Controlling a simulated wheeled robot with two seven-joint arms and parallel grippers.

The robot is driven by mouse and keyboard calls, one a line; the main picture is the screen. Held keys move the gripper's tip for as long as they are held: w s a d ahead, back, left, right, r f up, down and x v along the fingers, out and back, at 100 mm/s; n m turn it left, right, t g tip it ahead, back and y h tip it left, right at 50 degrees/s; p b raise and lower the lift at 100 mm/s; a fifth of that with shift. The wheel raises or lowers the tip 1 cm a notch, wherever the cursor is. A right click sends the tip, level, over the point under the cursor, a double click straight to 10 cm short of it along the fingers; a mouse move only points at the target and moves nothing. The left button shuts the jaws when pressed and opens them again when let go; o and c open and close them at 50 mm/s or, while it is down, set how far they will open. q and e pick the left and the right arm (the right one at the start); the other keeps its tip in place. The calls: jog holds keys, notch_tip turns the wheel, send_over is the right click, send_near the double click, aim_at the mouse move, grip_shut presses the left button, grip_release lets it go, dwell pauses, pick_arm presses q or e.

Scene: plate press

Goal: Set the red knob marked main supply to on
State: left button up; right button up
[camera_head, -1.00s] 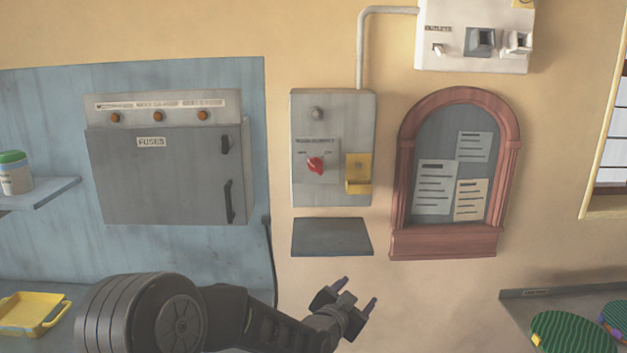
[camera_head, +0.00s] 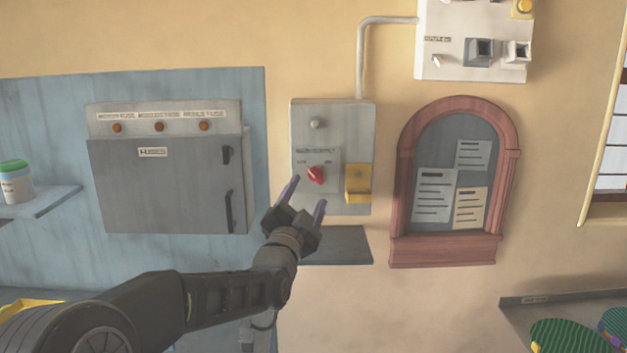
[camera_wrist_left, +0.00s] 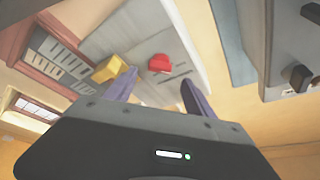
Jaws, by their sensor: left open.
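The red knob (camera_head: 316,175) is on a grey switch box (camera_head: 342,122) on the wall, under a small label with further markings at its left and right. It points toward the upper left side in the head view; the exact setting is too small to read. My left gripper (camera_head: 304,197) is open and empty, just below and in front of the knob, not around it. In the left wrist view the knob (camera_wrist_left: 159,63) lies beyond and between the fingertips (camera_wrist_left: 157,82). My right gripper is not in view.
A yellow bracket (camera_head: 358,183) sticks out beside the knob. A grey shelf (camera_head: 338,246) is below the box. A fuse cabinet (camera_head: 165,185) hangs at the left, and a wooden-framed notice board (camera_head: 400,210) at the right.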

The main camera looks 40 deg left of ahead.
aim_at(315, 179)
pick_arm(q)
jog(key=p+x, duration=0.1)
jog(key=x, duration=0.5)
jog(key=shift+p, duration=0.4)
jog(key=shift+c, duration=0.4)
grip_shut()
